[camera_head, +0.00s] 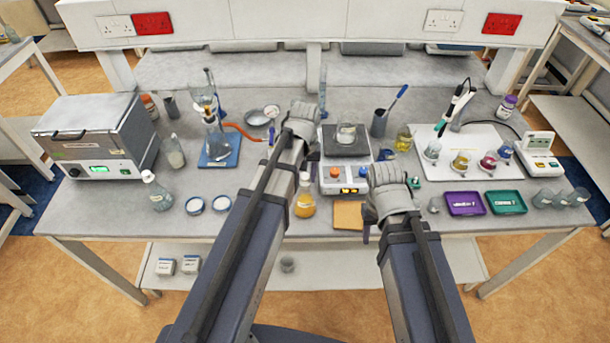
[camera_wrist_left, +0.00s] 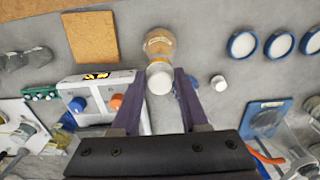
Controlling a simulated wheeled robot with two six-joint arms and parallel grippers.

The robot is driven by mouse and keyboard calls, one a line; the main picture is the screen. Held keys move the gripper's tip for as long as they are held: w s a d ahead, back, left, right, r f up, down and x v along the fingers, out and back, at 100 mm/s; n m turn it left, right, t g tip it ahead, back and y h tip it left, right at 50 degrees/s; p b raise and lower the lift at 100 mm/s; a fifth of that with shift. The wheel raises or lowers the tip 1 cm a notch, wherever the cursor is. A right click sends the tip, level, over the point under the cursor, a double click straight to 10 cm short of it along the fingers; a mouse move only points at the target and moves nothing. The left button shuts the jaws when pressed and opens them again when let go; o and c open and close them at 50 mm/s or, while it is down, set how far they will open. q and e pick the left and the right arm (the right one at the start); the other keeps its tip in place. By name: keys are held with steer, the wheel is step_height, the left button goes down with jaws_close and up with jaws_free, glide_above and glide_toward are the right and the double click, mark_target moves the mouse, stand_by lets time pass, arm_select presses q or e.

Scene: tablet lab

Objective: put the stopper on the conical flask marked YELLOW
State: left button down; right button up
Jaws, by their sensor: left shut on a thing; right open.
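A conical flask (camera_head: 305,206) with yellow-orange liquid and a pale label stands on the bench, just right of my left arm. I cannot read its label. It also shows in the left wrist view (camera_wrist_left: 158,43). My left gripper (camera_head: 304,179) is over the flask's top, shut on a white stopper (camera_wrist_left: 160,80). In the wrist view the stopper covers the flask's mouth, so I cannot tell whether they touch. My right gripper (camera_head: 368,206) is open and empty near the front of the bench, right of the flask.
A hotplate (camera_head: 345,178) with a beaker stands right of the flask, with a cork mat (camera_head: 348,216) in front. Blue-rimmed dishes (camera_wrist_left: 243,45) and a small white round object (camera_wrist_left: 218,83) lie nearby. Another yellow flask (camera_head: 404,140) stands further back. Purple (camera_head: 465,204) and green trays lie right.

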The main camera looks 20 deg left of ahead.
arm_select(q)
steer(key=shift+c, duration=1.7)
jaws_free()
steer(key=shift+o, duration=0.3)
steer(key=shift+o, duration=1.4)
steer(key=shift+r, duration=0.1)
steer(key=shift+r+p, duration=2.5)
steer(key=shift+p, duration=0.05)
steer(key=shift+r+p, duration=1)
